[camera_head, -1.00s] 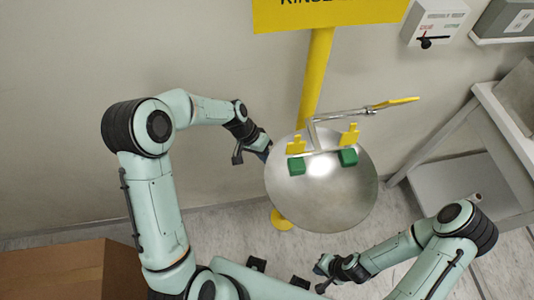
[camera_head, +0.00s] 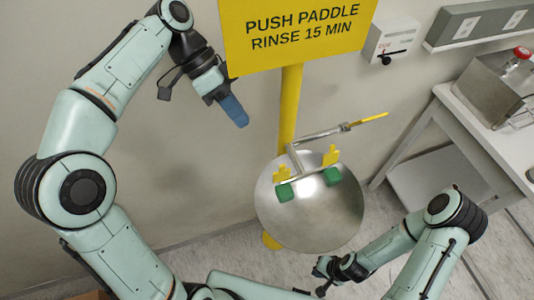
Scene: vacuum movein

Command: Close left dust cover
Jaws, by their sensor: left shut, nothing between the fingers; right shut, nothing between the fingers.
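The left dust cover (camera_head: 282,174) is a yellow flap standing up behind the left green nozzle (camera_head: 284,192) of an eyewash station. The right dust cover (camera_head: 330,155) also stands up, behind the right green nozzle (camera_head: 331,176). Both nozzles are uncovered, above a round steel bowl (camera_head: 305,222). My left gripper (camera_head: 236,112) has blue fingers, is shut and empty, and points down in front of the wall, above and left of the left cover and apart from it. My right gripper (camera_head: 322,279) is shut and empty, low in the picture in front of the bowl.
A yellow sign (camera_head: 300,35) on a yellow post (camera_head: 290,105) stands close right of my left gripper. A yellow-tipped paddle lever (camera_head: 350,126) sticks out right above the bowl. A table (camera_head: 480,135) with a metal container stands at the right.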

